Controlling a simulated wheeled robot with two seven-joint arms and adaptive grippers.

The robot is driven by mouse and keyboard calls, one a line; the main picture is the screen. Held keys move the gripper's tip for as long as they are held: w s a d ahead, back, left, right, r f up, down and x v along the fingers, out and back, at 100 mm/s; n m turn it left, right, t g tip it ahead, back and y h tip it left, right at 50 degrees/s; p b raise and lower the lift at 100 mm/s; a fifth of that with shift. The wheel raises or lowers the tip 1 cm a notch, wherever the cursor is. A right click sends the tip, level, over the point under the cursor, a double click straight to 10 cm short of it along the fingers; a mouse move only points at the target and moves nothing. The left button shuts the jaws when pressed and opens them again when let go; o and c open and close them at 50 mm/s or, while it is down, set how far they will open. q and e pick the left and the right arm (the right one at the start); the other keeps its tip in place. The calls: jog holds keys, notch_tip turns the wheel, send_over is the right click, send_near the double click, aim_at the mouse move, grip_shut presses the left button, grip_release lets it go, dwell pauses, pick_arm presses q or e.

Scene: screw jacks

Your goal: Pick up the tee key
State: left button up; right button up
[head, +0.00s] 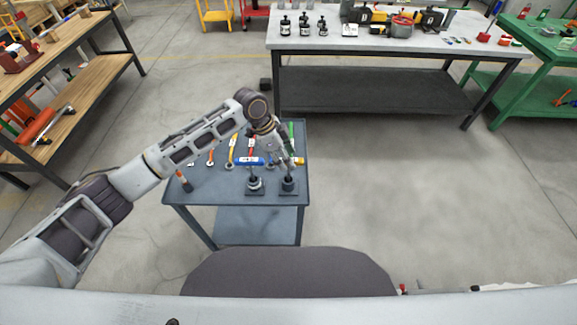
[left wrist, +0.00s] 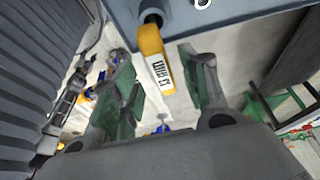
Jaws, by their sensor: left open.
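A small blue-grey table (head: 215,186) stands in front of me with tools and two dark screw jacks, the left one (head: 254,184) and the right one (head: 289,184). A yellow-orange piece (head: 298,160) lies near the table's right edge. In the left wrist view a yellow labelled handle (left wrist: 155,60) with a dark end reaches past a table edge; I cannot tell for sure that it is the tee key. My left gripper (head: 286,155) is above the table's right part. In the wrist view its fingers (left wrist: 162,88) are open, one on each side of the handle's lower end, with gaps visible. My right gripper is out of view.
A blue tool (head: 249,161) and several colourful tools lie behind the jacks. A grey-topped bench (head: 390,50) stands behind, a wooden bench (head: 95,75) at left and a green table (head: 530,60) at right. The floor right of the small table is clear.

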aim_at(289, 174)
pick_arm(q)
jog(key=shift+x, duration=1.25)
jog(key=shift+w+f, duration=0.1)
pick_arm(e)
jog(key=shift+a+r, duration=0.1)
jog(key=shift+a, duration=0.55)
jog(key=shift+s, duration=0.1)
pick_arm(q)
grip_shut()
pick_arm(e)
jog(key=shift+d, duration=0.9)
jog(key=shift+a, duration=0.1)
